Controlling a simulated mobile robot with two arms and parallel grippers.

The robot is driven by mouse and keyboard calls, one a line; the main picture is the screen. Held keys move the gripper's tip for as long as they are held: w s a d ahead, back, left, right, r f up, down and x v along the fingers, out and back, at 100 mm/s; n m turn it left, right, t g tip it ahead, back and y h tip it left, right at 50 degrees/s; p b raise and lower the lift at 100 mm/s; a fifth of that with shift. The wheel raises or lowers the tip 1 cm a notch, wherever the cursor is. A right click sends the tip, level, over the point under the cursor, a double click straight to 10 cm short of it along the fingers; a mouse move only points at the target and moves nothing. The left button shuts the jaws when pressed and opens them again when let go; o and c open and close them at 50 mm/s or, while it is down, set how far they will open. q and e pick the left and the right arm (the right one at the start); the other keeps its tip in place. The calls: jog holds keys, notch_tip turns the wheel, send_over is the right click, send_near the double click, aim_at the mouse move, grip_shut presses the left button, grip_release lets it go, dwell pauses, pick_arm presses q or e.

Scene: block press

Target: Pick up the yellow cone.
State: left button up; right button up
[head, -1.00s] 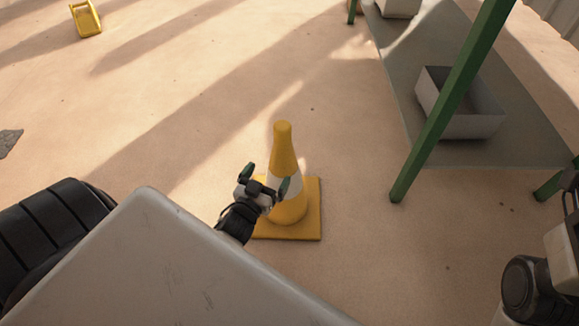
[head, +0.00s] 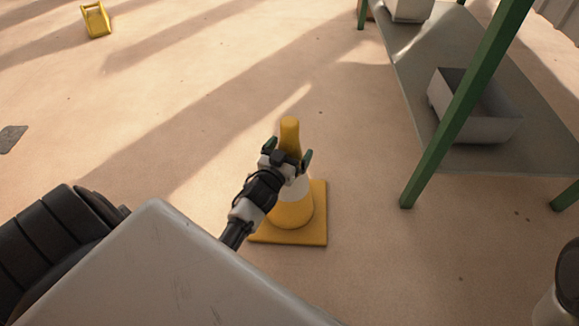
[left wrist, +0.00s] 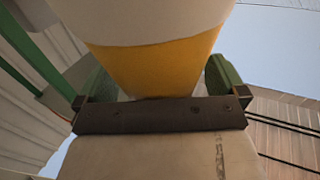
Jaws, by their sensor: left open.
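The yellow cone (head: 293,212) with a white band stands upright on its square yellow base in the head view. My left gripper (head: 288,153) is at the cone's upper part, with its green-padded fingers open on either side of it. In the left wrist view, the cone (left wrist: 155,66) fills the space between the fingers of the left gripper (left wrist: 160,78), with a yellow part and a white band showing. The gripper hides part of the cone's upper body in the head view. My right gripper is not in view.
A green-framed rack (head: 466,100) with a grey shelf stands at the right, holding a grey open bin (head: 490,128). Another light bin (head: 411,10) is farther back. A small yellow object (head: 96,20) lies far left.

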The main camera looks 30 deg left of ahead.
pick_arm(q)
jog(key=c, duration=1.6)
jog(key=shift+c, duration=0.7)
jog(key=shift+r, duration=0.1)
